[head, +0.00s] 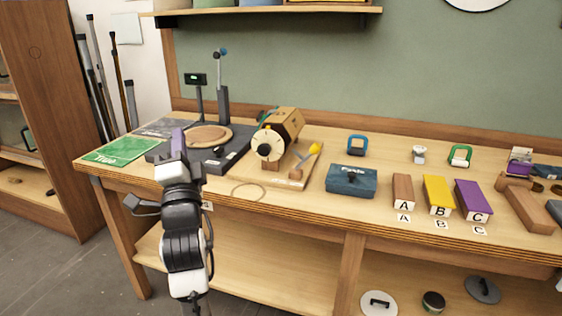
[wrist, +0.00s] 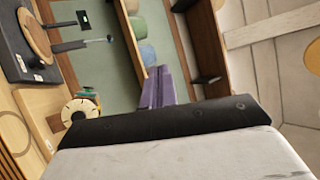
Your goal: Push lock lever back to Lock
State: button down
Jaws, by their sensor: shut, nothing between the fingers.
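A wooden block device with a pale round dial (head: 268,145) stands on a wooden base at the middle of the bench. A lever with a yellow tip (head: 314,149) leans up beside it; I cannot read any Lock mark there. The dial also shows in the wrist view (wrist: 79,110). A dark upright lever with a ball end (head: 221,80) stands on the black turntable unit to its left; which lever is the lock lever is not clear. My gripper (head: 178,138) is shut and empty, with purple fingers (wrist: 157,88), in front of the turntable unit, apart from both levers.
A round wooden plate (head: 208,136) sits on the black unit, with a green card (head: 120,150) to its left. A blue box (head: 351,181) and blocks A (head: 403,189), B (head: 438,195) and C (head: 472,199) stand to the right. A shelf (head: 270,12) hangs above.

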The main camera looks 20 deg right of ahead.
jog(key=d+f+m+g+h, duration=0.3)
jog(key=d+f+m, duration=0.2)
jog(key=d, duration=0.5)
jog(key=d+f+m+g+h, duration=0.3)
jog(key=d+f+m, duration=0.2)
jog(key=d, duration=0.5)
jog(key=w+d+f+m+g+h, duration=0.1)
jog(key=d+f+m+g+h, duration=0.2)
jog(key=d+f+m, duration=0.3)
jog(key=d, duration=0.4)
jog(key=shift+d+f+b, duration=0.2)
jog(key=shift+f+b, duration=0.05)
jog(key=shift+b, duration=0.15)
jog(key=shift+w, duration=0.15)
